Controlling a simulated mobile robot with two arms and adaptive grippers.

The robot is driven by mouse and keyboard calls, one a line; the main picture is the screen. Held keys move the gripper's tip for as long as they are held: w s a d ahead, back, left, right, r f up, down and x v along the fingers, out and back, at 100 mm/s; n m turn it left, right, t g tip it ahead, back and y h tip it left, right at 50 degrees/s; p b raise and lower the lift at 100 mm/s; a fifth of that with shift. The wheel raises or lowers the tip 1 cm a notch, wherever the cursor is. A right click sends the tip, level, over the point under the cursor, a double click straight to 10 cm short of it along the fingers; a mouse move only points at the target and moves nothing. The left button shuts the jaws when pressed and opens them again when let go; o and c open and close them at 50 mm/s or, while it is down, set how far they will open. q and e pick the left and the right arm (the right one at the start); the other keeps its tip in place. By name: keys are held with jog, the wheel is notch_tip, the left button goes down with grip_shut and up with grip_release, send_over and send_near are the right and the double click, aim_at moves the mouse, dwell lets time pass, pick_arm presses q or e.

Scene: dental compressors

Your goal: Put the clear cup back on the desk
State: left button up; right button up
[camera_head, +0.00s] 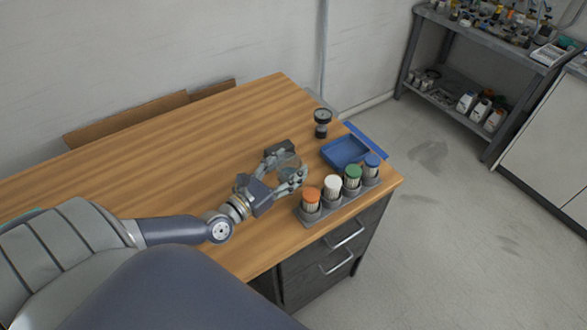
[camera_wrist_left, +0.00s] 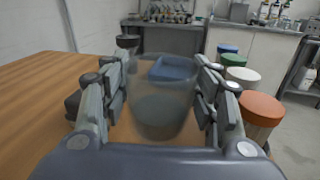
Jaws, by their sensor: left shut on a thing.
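The clear cup (camera_wrist_left: 160,108) is between the fingers of my left gripper (camera_wrist_left: 162,100) in the left wrist view. The fingers are shut on it from both sides and it looks upright. The blue tray shows through its clear wall. In the head view my left gripper (camera_head: 285,172) is over the right part of the wooden desk (camera_head: 170,150), with the cup (camera_head: 289,163) faintly visible between the fingers. I cannot tell whether the cup's base touches the desk. My right gripper is not in view.
A grey rack (camera_head: 318,220) holds several jars with orange, white, green and blue lids, close to the gripper's right. A blue tray (camera_head: 345,151) and a black gauge (camera_head: 322,122) are behind. The desk's left part is clear. A shelf (camera_head: 490,45) stands beyond.

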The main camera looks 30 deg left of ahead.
aim_at(296, 170)
pick_arm(q)
jog(key=shift+w+f, duration=0.1)
jog(key=shift+w, duration=1.05)
jog(key=shift+w+f, duration=0.25)
jog(key=shift+w, duration=0.05)
notch_tip(296, 170, down, 2)
jog(key=shift+f, duration=0.45)
jog(key=shift+s, duration=0.1)
jog(key=shift+f, duration=0.2)
jog(key=o, duration=0.7)
jog(key=shift+f, duration=0.1)
jog(key=o, duration=0.4)
jog(key=shift+o, duration=0.2)
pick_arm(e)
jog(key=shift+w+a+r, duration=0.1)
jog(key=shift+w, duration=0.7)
